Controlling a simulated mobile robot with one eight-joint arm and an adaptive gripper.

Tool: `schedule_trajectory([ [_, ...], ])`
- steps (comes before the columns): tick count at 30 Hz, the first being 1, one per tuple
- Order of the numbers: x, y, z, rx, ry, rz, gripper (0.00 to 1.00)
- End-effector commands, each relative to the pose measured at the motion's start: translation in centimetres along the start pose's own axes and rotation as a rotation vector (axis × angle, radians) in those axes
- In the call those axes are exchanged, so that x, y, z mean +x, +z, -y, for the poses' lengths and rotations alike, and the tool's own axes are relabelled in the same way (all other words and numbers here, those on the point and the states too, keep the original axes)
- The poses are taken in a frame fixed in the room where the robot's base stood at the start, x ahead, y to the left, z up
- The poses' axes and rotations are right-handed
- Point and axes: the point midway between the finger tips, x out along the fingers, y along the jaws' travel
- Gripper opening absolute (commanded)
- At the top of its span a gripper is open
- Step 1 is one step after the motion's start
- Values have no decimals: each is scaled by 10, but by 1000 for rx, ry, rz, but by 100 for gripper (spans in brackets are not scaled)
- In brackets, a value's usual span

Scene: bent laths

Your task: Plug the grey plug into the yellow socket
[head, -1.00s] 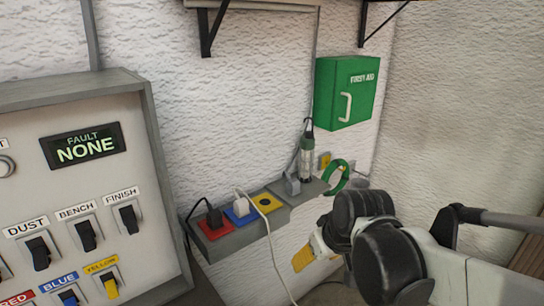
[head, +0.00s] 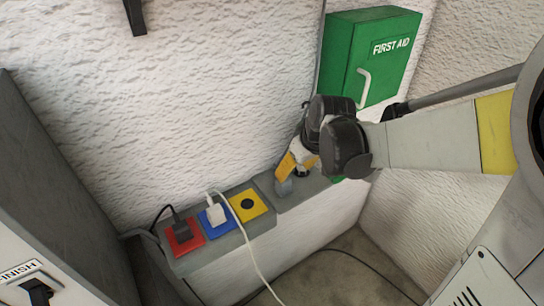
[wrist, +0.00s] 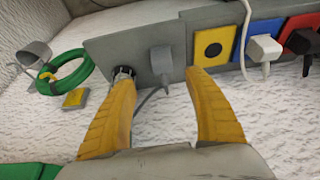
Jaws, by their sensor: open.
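The grey plug (head: 284,187) stands on the grey ledge to the right of the yellow socket. In the wrist view the grey plug (wrist: 162,62) appears in the gap between my fingertips, with its cord hanging below; I see no finger touching it. My gripper (wrist: 157,72) is open, its two yellow fingers apart. In the head view my gripper (head: 287,170) is just above the plug and hides part of it. The yellow socket (head: 247,205) is empty with a dark round hole; it also shows in the wrist view (wrist: 212,46), right of the plug.
A blue socket (head: 216,222) holds a white plug, whose white cable (head: 250,255) hangs down front. A red socket (head: 184,238) holds a dark plug. A green cable coil (wrist: 63,72) is at left in the wrist view. A green first aid box (head: 370,60) hangs above.

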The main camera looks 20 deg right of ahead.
Motion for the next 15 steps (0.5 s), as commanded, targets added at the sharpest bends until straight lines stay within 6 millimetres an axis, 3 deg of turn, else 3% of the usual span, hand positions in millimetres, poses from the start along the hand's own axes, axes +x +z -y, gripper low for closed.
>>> schedule_trajectory([
  [5,2,0,0,0,0,0,61],
  [15,50,0,0,0,1,0,61],
])
